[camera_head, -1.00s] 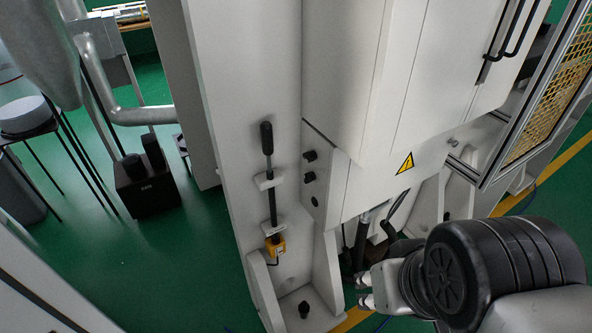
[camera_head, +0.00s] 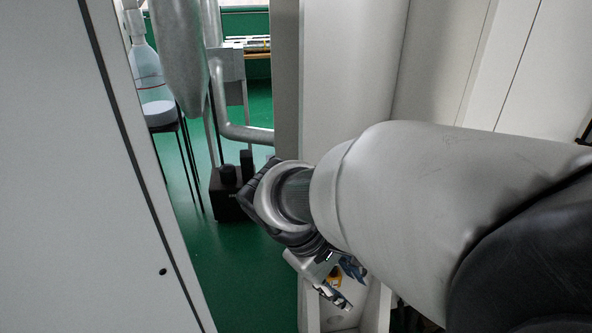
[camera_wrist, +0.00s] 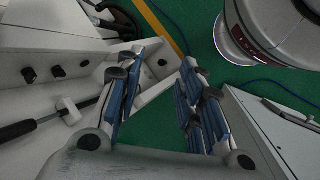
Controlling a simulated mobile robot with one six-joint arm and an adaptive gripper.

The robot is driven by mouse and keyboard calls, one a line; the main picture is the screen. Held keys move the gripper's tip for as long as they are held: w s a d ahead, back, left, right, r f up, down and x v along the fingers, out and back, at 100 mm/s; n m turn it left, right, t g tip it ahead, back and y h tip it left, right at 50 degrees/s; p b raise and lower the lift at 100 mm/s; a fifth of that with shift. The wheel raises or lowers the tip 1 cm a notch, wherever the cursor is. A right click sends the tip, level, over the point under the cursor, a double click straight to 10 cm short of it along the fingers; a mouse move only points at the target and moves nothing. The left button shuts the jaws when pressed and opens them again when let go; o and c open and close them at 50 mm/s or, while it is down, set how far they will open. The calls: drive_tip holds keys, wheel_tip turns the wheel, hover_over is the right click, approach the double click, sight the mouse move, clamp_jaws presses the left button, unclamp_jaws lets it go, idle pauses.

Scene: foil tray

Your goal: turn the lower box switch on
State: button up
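Two black knob-like switches sit on the pale machine box in the wrist view. The upper box switch (camera_wrist: 28,75) is at the far left, and the lower box switch (camera_wrist: 57,71) is right of it, nearer the floor end. Their settings are too small to read. In the head view my arm hides both. My gripper (camera_wrist: 160,85) has its blue-padded fingers spread, with green floor showing between them. Both switches lie left of the left finger, apart from it. In the head view my gripper (camera_head: 338,283) is low beside the pale column, partly hidden by my arm.
A black lever rod (camera_wrist: 40,125) in a white bracket (camera_wrist: 68,110) runs beside the switches. A black box (camera_head: 230,195) stands on the green floor. A white panel (camera_head: 80,190) fills the left.

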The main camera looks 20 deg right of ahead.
drive_tip(key=w+d+f+n+g+h+p, duration=0.25)
drive_tip(key=w+d+n+h, duration=0.2)
drive_tip(key=w, duration=0.25)
drive_tip(key=w+d+f+n+t+h+p, duration=0.1)
drive_tip(key=w+f+n+t+h+p, duration=0.55)
drive_tip(key=w+f+n, duration=0.5)
drive_tip(key=w+d+h+b, duration=0.1)
drive_tip(key=w+d+b, duration=0.2)
drive_tip(key=d, duration=1.4)
drive_tip(key=shift+d+m, duration=0.2)
drive_tip(key=shift+m, duration=0.1)
drive_tip(key=shift+r, duration=0.1)
clamp_jaws()
